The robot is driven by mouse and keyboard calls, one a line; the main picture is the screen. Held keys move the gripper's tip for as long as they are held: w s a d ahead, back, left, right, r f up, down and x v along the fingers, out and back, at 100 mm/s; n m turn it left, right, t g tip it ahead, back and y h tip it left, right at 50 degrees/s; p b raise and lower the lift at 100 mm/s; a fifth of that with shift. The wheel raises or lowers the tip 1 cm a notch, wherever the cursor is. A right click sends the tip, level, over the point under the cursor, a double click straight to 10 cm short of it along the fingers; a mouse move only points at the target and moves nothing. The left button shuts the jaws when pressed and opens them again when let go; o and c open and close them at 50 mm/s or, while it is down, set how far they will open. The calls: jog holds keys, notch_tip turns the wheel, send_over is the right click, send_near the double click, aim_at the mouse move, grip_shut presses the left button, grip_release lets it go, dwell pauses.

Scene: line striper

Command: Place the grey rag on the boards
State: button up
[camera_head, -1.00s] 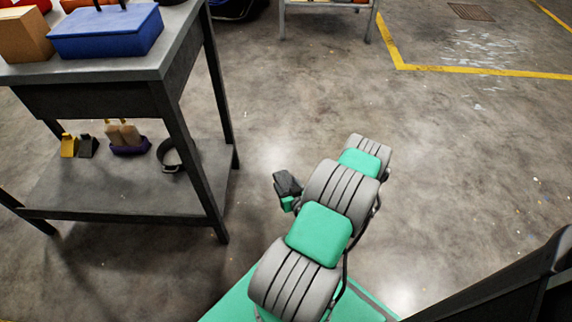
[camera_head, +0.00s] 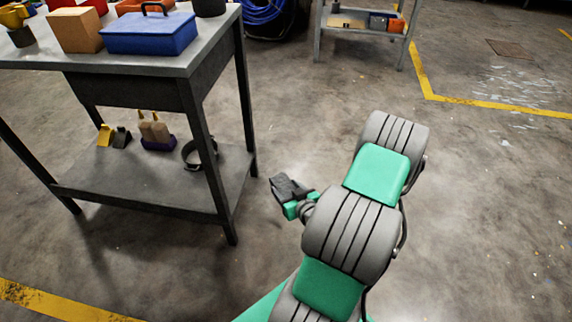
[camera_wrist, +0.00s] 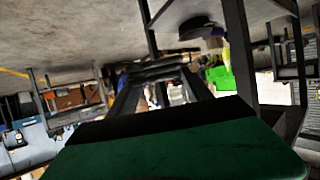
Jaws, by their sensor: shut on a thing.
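My gripper (camera_head: 291,190) is low in front of the grey workbench, right of its front leg and over open floor. It is shut on a small dark grey piece, which I take as the grey rag; its outline merges with the dark jaws. In the wrist view, the green gripper body (camera_wrist: 190,155) fills the bottom and a dark band lies along its upper edge; the held piece is not clear there. I cannot make out the boards in either view.
The workbench (camera_head: 205,50) carries a blue toolbox (camera_head: 150,33) and a cardboard-coloured box (camera_head: 75,30). Its lower shelf (camera_head: 130,190) holds a purple-based item with beige parts (camera_head: 155,132) and a black ring (camera_head: 193,154). A low cart (camera_head: 360,20) stands behind. Floor to the right is clear.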

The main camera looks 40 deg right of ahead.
jog(key=w+a+r+n+y, duration=0.2)
jog(key=a+r, duration=0.6)
jog(key=r, duration=0.3)
jog(key=w+a+r+n+y, duration=0.2)
jog(key=a+r, duration=0.6)
jog(key=r, duration=0.4)
jog(key=w+a+r+n+y, duration=0.1)
jog(key=w+a+r+y, duration=0.1)
jog(key=a+r, duration=0.6)
notch_tip(320, 180, up, 4)
jog(key=shift+w+a+f+n+g+y, duration=0.1)
jog(key=shift+w+a+n+g+y, duration=0.25)
jog(key=shift+w, duration=0.2)
